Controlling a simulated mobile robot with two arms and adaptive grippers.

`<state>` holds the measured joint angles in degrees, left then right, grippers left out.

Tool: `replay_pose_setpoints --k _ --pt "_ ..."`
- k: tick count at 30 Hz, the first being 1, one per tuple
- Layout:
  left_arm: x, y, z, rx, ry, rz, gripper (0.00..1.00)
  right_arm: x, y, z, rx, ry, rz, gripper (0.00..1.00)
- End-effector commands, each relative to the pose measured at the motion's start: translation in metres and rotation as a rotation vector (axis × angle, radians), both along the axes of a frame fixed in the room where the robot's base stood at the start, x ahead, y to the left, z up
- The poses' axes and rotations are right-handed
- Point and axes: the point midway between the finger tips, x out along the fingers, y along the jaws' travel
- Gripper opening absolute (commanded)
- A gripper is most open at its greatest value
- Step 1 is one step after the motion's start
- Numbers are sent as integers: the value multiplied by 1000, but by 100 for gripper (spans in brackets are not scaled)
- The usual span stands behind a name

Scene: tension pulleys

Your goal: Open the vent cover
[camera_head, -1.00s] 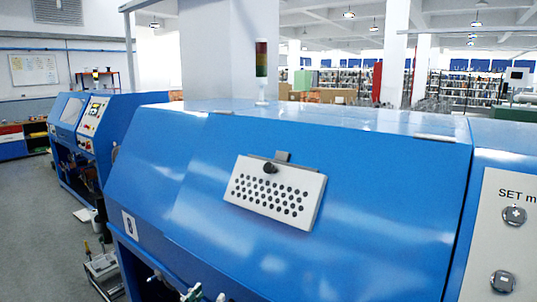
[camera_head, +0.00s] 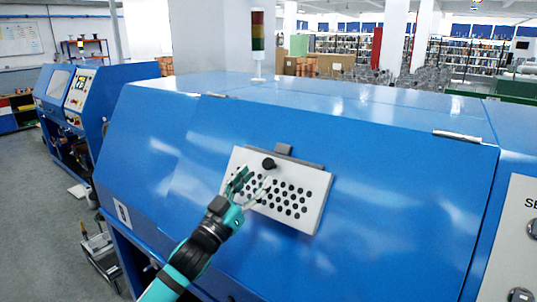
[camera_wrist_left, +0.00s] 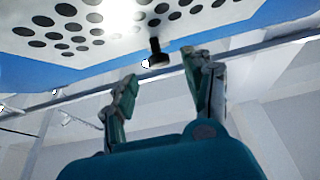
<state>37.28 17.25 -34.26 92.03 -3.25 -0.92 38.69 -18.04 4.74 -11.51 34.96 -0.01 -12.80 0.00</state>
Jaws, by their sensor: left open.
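The vent cover (camera_head: 290,214) is a white plate with rows of black holes on the sloped blue front of the machine. A black knob (camera_head: 268,164) sticks out near its upper edge, and a grey hinge or latch piece (camera_head: 284,150) sits above it. The cover lies flat against the panel. My left gripper (camera_head: 250,187) is open and empty in front of the cover's left part, just below the knob. In the left wrist view, the cover (camera_wrist_left: 95,22) and the knob (camera_wrist_left: 155,53) show beyond the open fingers (camera_wrist_left: 160,70). My right gripper is not in view.
The blue machine (camera_head: 150,190) fills the foreground, with a signal tower (camera_head: 258,42) on top and a control panel (camera_head: 515,235) at the right. A second blue machine (camera_head: 75,100) stands at the left. The panel around the cover is clear.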

Motion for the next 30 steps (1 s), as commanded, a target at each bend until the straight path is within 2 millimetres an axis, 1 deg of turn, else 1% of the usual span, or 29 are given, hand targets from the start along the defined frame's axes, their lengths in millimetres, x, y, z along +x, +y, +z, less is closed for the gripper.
replay_pose_setpoints --k 1,3,6,7,10,13,18,23,30 --pt "9 -8 10 -1 0 -1 51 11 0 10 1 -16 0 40" --pt "19 -15 15 -2 0 -1 51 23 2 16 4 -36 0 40" --pt "32 -24 20 1 1 -1 51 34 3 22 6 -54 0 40" --pt "35 -26 21 0 0 -1 51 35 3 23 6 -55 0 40" --pt "43 -32 24 -1 1 0 51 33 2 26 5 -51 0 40" --pt "47 -35 25 0 0 0 51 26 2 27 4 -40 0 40" --pt "49 -37 25 0 0 -1 51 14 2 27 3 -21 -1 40" --pt "49 -36 25 0 0 -1 51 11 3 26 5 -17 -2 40" --pt "49 -36 25 0 0 -1 20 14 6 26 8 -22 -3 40"
